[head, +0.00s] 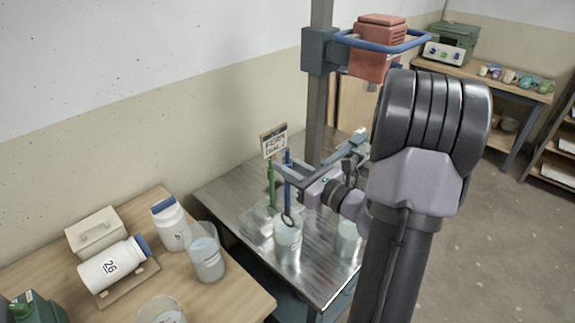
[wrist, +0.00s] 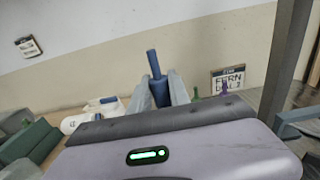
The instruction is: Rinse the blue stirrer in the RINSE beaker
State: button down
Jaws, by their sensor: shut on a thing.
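My gripper (head: 287,174) is shut on the blue stirrer (head: 288,196), which hangs upright with its dark loop at the bottom. In the wrist view the stirrer's blue handle (wrist: 153,64) stands up between my two fingers (wrist: 160,92). The loop is at the rim of a clear beaker (head: 288,246) with pale contents on the metal table. I cannot tell whether the loop is above the rim or just inside. Another beaker (head: 347,243) stands to its right, partly hidden by my arm. No RINSE label is readable.
A green stirrer (head: 271,184) stands upright just behind. A sign reading FERN DIAL 2 (head: 274,141) is at the metal table's back. A grey post (head: 321,110) rises there. The wooden table (head: 232,296) at left holds white bottles (head: 112,265) and beakers (head: 206,256).

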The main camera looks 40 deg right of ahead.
jog(key=b, duration=0.7)
send_over(288, 214)
jog(key=shift+w+d+f, duration=0.1)
jog(key=shift+w+f, duration=0.05)
jog(key=shift+f, duration=1.2)
jog(key=shift+w+d+f, duration=0.1)
jog(key=shift+f, duration=1.25)
jog(key=shift+w+d+f, duration=0.1)
jog(key=shift+w+f, duration=0.05)
jog(key=shift+f, duration=3.85)
notch_tip(288, 214, up, 3)
jog(key=shift+f+p, duration=0.1)
jog(key=shift+p, duration=1.1)
jog(key=shift+f, duration=0.1)
notch_tip(288, 214, down, 3)
jog(key=b, duration=0.2)
jog(key=shift+b, duration=0.3)
jog(key=shift+r, duration=0.3)
